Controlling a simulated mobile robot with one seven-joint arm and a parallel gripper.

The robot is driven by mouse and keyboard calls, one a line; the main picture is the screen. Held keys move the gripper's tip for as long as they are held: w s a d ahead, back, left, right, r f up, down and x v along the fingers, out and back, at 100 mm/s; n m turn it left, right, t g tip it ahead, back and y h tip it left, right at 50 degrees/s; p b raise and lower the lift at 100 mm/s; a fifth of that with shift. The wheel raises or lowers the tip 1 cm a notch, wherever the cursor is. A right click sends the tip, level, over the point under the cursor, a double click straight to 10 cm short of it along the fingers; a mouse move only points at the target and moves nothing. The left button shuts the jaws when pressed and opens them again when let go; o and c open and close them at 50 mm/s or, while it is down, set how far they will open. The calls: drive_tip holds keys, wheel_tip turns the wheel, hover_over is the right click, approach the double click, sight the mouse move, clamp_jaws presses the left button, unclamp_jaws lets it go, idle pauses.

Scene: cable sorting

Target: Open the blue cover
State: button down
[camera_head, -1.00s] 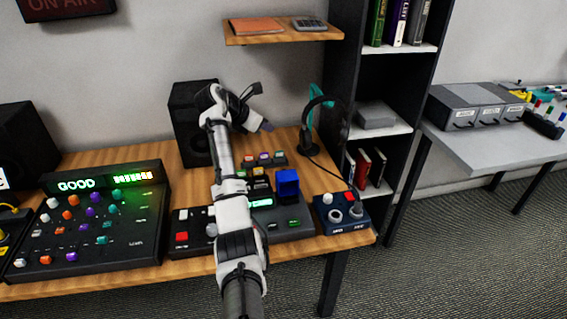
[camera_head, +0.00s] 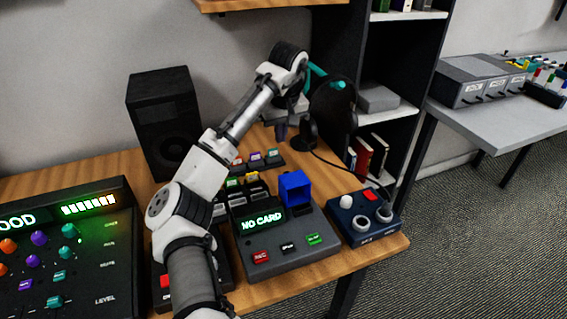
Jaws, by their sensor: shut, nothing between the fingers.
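The blue cover (camera_head: 295,188) is a small box-like piece on the back right of a dark grey device (camera_head: 290,252) with a lit "NO CARD" screen (camera_head: 262,222). I cannot tell whether the cover is raised or lowered. My gripper (camera_head: 281,132) points downward above the back of the desk, behind the cover and apart from it. Its dark fingers look small and closed, with nothing seen between them. My arm reaches across from the lower left and hides part of the devices to the left.
A mixer panel (camera_head: 70,250) is at the left and a black speaker (camera_head: 163,110) stands at the back. A small blue control box (camera_head: 362,222) is right of the device. A headphone stand (camera_head: 330,110) is close behind my gripper's right. Small coloured-label blocks (camera_head: 256,160) lie behind the device.

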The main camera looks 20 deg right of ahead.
wheel_tip(320, 180, down, 9)
drive_tip(key=s+p, duration=0.1)
drive_tip(key=s, duration=0.1)
drive_tip(key=shift+f, duration=0.2)
idle(0.4)
drive_tip(key=shift+d, duration=0.1)
